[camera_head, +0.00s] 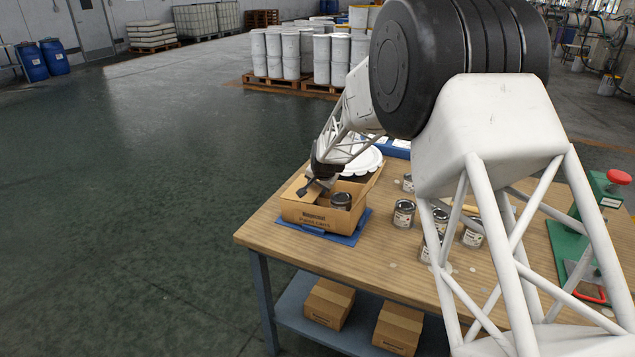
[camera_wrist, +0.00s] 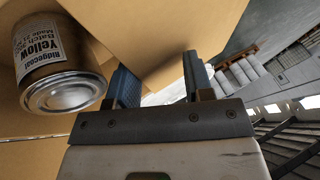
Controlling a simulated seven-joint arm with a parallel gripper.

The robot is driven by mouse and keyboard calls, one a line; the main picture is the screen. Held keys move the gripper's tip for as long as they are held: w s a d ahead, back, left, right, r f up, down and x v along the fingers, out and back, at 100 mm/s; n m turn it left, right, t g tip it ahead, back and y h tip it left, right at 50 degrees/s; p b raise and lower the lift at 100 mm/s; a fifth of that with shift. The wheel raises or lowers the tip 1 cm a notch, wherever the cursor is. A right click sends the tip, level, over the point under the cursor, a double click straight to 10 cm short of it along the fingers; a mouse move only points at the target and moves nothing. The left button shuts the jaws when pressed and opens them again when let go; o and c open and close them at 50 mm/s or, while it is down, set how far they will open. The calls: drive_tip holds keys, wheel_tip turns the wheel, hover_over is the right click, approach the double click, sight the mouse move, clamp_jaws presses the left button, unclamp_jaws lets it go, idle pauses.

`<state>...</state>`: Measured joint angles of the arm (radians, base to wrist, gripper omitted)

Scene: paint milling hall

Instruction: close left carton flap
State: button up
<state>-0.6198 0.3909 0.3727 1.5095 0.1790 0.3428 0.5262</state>
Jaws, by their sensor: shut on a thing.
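The open brown carton (camera_head: 318,216) stands on a blue mat (camera_head: 338,238) at the table's left corner. A paint can (camera_head: 340,201) stands inside it; in the wrist view the can (camera_wrist: 62,75) has a white label reading Ridgecoat Yellow. My gripper (camera_head: 307,188) is at the carton's left side. In the wrist view its fingers (camera_wrist: 160,75) stand on either side of a brown cardboard panel, the left carton flap (camera_wrist: 165,25), and are shut on it. The flap looks raised and tilted; its exact angle is unclear. The right flap (camera_head: 374,177) appears to stand open.
Several paint cans (camera_head: 404,213) stand on the wooden table (camera_head: 345,262) right of the carton. A white round thing (camera_head: 363,162) lies behind it. A green stand with a red knob (camera_head: 619,177) is at far right. Two closed cartons (camera_head: 328,304) sit on the lower shelf.

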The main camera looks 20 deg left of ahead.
drive_tip(key=shift+s+f, duration=0.15)
drive_tip(key=shift+f, duration=0.15)
drive_tip(key=o, duration=0.6)
drive_tip(key=shift+c, duration=0.7)
drive_tip(key=shift+r, duration=0.2)
drive_tip(key=shift+r, duration=0.1)
drive_tip(key=shift+v, duration=3.75)
drive_tip(key=shift+d, duration=0.1)
drive_tip(key=shift+c, duration=0.4)
